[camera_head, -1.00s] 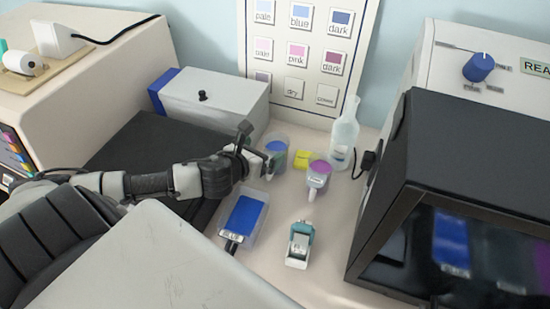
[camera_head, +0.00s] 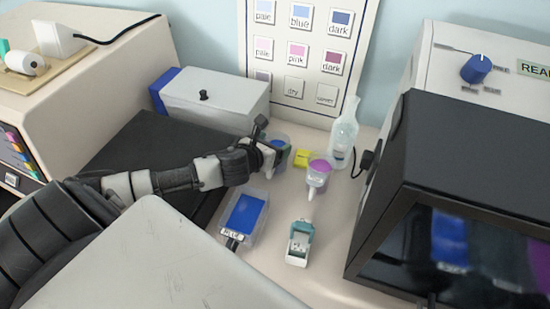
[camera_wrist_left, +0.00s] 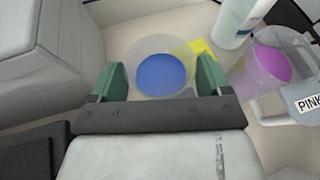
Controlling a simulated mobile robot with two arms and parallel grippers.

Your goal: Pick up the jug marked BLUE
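The clear jug with blue liquid (camera_head: 282,143) stands upright on the bench below the wall chart. Its label does not show. In the left wrist view the jug (camera_wrist_left: 162,72) appears between my two green fingertips. My left gripper (camera_head: 268,152) is at the jug's left side, with its fingers apart. In the left wrist view the gripper (camera_wrist_left: 160,84) has a finger on either side of the jug; I cannot tell if either touches it. The jug with pink liquid (camera_head: 319,172), labelled PINK in the wrist view (camera_wrist_left: 275,68), stands to the right. My right gripper is not in view.
A yellow block (camera_head: 302,158) sits between the jugs. A clear bottle (camera_head: 343,135) stands behind the pink jug. A tray with blue liquid (camera_head: 244,216) and a small teal-and-white item (camera_head: 299,243) are in front. A grey box (camera_head: 215,98) and black cabinet (camera_head: 470,165) flank them.

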